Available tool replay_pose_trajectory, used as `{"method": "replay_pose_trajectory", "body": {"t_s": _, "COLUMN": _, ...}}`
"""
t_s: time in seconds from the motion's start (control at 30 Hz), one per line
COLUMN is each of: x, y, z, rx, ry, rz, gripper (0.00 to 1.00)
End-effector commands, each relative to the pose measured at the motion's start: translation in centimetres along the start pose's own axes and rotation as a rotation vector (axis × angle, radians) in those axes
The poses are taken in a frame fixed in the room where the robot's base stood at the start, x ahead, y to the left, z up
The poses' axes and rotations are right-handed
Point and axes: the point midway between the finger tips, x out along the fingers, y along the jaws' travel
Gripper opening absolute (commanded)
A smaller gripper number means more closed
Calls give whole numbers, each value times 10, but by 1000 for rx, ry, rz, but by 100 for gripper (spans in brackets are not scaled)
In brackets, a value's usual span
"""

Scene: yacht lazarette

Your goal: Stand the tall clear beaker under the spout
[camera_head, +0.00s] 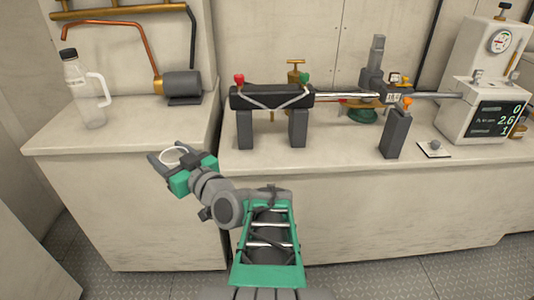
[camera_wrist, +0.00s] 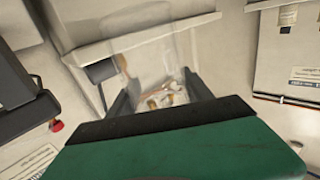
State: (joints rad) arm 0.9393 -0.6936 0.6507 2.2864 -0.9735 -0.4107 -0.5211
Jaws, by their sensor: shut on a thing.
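My gripper (camera_head: 172,158) is in front of the counter, near the gap between the two counter sections. Its two dark fingers are shut on a clear beaker (camera_head: 174,152). In the head view only the beaker's pale round rim shows plainly between the fingers. In the wrist view the see-through beaker (camera_wrist: 150,58) stands out between both fingers, and surfaces behind show through it. I cannot tell whether it is empty. A bent copper pipe (camera_head: 150,45) runs down the wall to a dark cylinder at the back left. I cannot tell which part is the spout.
A clear handled bottle (camera_head: 92,98) stands on the left counter (camera_head: 50,140). On the right counter (camera_head: 330,165) are a black bar on two posts (camera_head: 272,98), a dark upright block (camera_head: 395,135), a small white plate (camera_head: 434,149) and a gauge machine (camera_head: 485,90). The right counter's front strip is mostly clear.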

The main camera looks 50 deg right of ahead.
Motion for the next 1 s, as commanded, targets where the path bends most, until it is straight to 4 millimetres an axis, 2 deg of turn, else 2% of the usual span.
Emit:
{"method": "replay_pose_trajectory", "body": {"t_s": 0.03, "x": -9, "y": 32, "z": -14, "rx": -4, "ry": 3, "rz": 78, "gripper": 14}}
{"method": "replay_pose_trajectory", "body": {"t_s": 0.1, "x": -25, "y": 75, "z": -26, "rx": -3, "ry": 6, "rz": 188, "gripper": 14}}
{"method": "replay_pose_trajectory", "body": {"t_s": 0.2, "x": -56, "y": 134, "z": -42, "rx": -1, "ry": 10, "rz": 346, "gripper": 14}}
{"method": "replay_pose_trajectory", "body": {"t_s": 0.3, "x": -89, "y": 179, "z": -55, "rx": 1, "ry": 15, "rz": 478, "gripper": 14}}
{"method": "replay_pose_trajectory", "body": {"t_s": 0.4, "x": -115, "y": 208, "z": -63, "rx": 3, "ry": 19, "rz": 569, "gripper": 14}}
{"method": "replay_pose_trajectory", "body": {"t_s": 0.5, "x": -130, "y": 223, "z": -67, "rx": 3, "ry": 22, "rz": 619, "gripper": 14}}
{"method": "replay_pose_trajectory", "body": {"t_s": 0.57, "x": -131, "y": 229, "z": -66, "rx": 4, "ry": 22, "rz": 631, "gripper": 14}}
{"method": "replay_pose_trajectory", "body": {"t_s": 0.63, "x": -124, "y": 236, "z": -60, "rx": 8, "ry": 21, "rz": 631, "gripper": 14}}
{"method": "replay_pose_trajectory", "body": {"t_s": 0.93, "x": -64, "y": 294, "z": -20, "rx": 8, "ry": 18, "rz": 627, "gripper": 14}}
{"method": "replay_pose_trajectory", "body": {"t_s": 1.0, "x": -56, "y": 304, "z": -3, "rx": 9, "ry": 18, "rz": 630, "gripper": 14}}
